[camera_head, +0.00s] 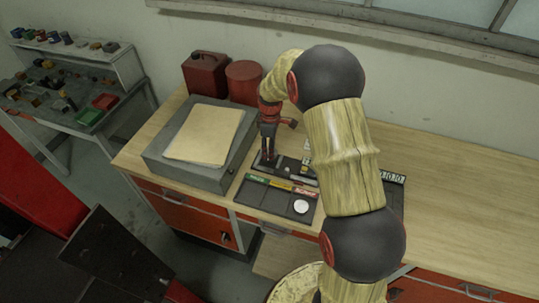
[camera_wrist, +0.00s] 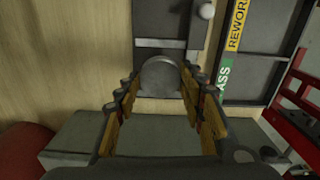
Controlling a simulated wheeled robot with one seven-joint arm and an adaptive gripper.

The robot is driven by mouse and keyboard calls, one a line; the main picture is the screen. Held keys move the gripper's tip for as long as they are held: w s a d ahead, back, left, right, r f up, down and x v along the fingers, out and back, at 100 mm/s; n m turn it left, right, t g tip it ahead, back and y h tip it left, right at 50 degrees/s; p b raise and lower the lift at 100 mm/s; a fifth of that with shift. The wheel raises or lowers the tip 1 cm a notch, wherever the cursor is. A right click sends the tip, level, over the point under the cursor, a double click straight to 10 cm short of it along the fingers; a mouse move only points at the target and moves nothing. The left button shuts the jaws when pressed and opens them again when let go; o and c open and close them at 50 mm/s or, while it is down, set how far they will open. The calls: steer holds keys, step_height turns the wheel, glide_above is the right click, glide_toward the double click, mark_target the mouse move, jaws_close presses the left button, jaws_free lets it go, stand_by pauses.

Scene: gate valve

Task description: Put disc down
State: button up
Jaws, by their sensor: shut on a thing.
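A grey round disc (camera_wrist: 160,75) shows between the fingertips in the wrist view. My gripper (camera_wrist: 158,86) is shut on it, one finger at each side. In the head view my gripper (camera_head: 268,152) points down over the dark fixture at the back of the bench; the held disc cannot be made out there. A dark sorting tray (camera_head: 264,197) with green, yellow and red labels lies in front of the gripper. A pale round disc (camera_head: 300,206) lies in its right part. The wrist view shows part of this tray (camera_wrist: 262,78), with REWORK and PASS labels.
A grey block (camera_head: 182,177) with a tan sheet (camera_head: 205,134) on top stands left of the gripper. A red can (camera_head: 205,73) and a red cylinder (camera_head: 244,82) stand behind. The wooden bench (camera_head: 465,200) is clear at the right.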

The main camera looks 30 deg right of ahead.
steer(key=shift+w+f, duration=0.35)
steer(key=shift+f, duration=1.45)
steer(key=shift+f, duration=0.2)
steer(key=o, duration=1.5)
steer(key=shift+s, duration=0.1)
